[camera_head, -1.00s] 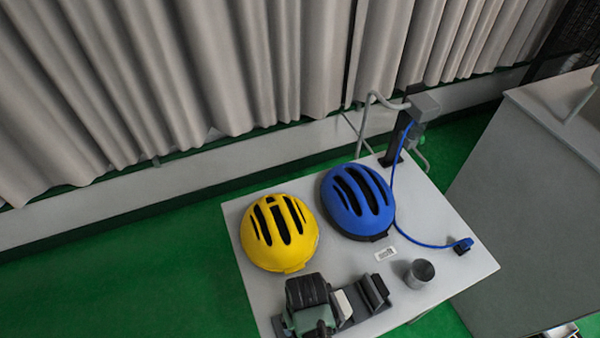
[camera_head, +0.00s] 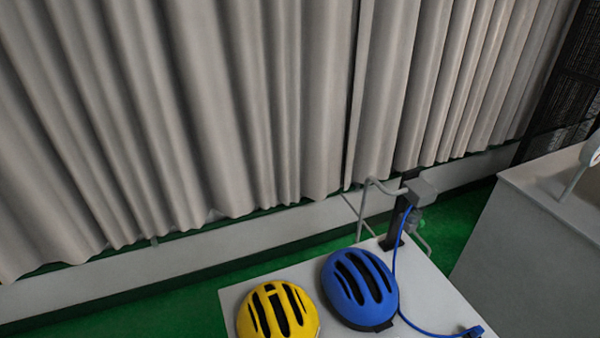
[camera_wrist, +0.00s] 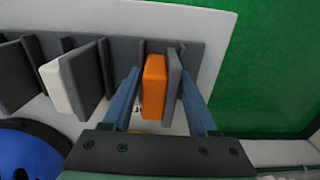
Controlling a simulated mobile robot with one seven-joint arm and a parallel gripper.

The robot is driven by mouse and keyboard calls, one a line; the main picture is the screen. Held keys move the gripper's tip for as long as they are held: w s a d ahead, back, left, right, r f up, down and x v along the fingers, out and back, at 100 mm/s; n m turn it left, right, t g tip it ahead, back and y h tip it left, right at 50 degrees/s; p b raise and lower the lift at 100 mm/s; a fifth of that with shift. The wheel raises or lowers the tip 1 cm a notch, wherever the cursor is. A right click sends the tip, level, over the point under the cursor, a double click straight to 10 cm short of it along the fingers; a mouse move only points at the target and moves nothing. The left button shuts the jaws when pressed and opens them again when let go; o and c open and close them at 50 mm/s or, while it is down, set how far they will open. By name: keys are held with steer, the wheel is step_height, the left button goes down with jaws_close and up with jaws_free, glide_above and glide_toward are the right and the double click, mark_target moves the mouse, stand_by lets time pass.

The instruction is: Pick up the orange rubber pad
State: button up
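The orange rubber pad (camera_wrist: 154,84) stands upright in a slot of a dark grey rack (camera_wrist: 195,55) in the wrist view. My gripper (camera_wrist: 159,76) is open, with one blue-grey finger left of the pad and the other to its right. A thin grey divider (camera_wrist: 175,80) stands close beside the pad, between it and the right finger. I cannot tell how deep the fingertips reach or whether they touch anything. The head view shows neither the pad nor my gripper.
A white pad (camera_wrist: 60,86) stands in another slot, between several grey dividers. The blue helmet (camera_head: 360,288) and yellow helmet (camera_head: 278,312) lie on the white table (camera_head: 238,297). A blue cable (camera_head: 396,250) runs along its right side. A grey curtain hangs behind.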

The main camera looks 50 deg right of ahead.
jaws_close()
steer(key=shift+r, duration=0.1)
steer(key=shift+r, duration=4.95)
steer(key=shift+w+a+b, duration=0.2)
steer(key=shift+w+b, duration=0.1)
steer(key=shift+b, duration=0.05)
steer(key=w+a+r+n+b, duration=0.1)
steer(key=w+a+n+b, duration=0.1)
steer(key=w+a, duration=0.4)
steer(key=w+a+r+n+b, duration=0.1)
steer(key=w+a+n+b, duration=0.2)
steer(key=a, duration=0.8)
steer(key=w+n, duration=0.1)
steer(key=w, duration=0.1)
steer(key=shift+w+a+r, duration=0.35)
